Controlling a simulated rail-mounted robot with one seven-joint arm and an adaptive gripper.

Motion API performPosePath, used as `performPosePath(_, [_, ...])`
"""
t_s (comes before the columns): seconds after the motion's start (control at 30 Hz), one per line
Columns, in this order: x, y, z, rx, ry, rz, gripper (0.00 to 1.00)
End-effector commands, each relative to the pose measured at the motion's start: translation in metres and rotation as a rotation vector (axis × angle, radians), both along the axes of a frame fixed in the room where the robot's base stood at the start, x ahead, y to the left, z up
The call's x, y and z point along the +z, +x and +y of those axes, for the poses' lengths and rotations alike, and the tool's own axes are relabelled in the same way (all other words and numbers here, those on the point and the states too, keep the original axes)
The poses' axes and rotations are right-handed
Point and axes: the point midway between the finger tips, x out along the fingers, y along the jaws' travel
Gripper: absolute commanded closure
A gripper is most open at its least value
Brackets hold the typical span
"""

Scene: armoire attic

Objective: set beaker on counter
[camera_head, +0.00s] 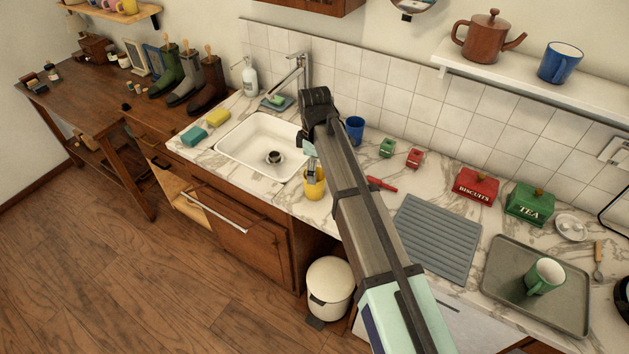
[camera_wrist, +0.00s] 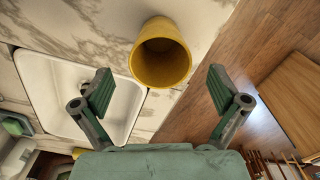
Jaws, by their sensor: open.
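A yellow beaker (camera_head: 314,187) stands on the marble counter (camera_head: 284,196), just right of the sink and near the front edge. In the wrist view the yellow beaker (camera_wrist: 162,72) shows its dark, open mouth, centred ahead of the fingers. My gripper (camera_head: 310,160) points down just above the beaker in the head view. In the wrist view my gripper (camera_wrist: 161,88) is open and empty, its fingers spread wider than the beaker. I cannot tell whether a finger touches it. A blue beaker (camera_head: 355,130) stands at the back of the counter, partly hidden by my arm.
The white sink (camera_head: 235,160) lies left of the yellow beaker. A red-handled tool (camera_head: 381,184), a grey drying mat (camera_head: 437,236) and a tray (camera_head: 505,285) with a green mug (camera_head: 545,276) lie to the right. Small green and red items stand along the back. A bin (camera_head: 330,288) stands below.

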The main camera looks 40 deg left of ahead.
Motion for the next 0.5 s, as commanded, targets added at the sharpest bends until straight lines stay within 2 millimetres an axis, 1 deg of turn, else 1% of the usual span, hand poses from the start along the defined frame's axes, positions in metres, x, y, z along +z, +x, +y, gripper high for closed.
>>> performPosePath(0.2, [0.032,0.001,0.001,0.0,0.001,0.0,0.02])
performPosePath(0.33, [0.045,0.001,0.001,0.0,0.0,0.0,0.02])
performPosePath(0.5, [0.051,0.0,0.0,0.0,0.0,0.0,0.02])
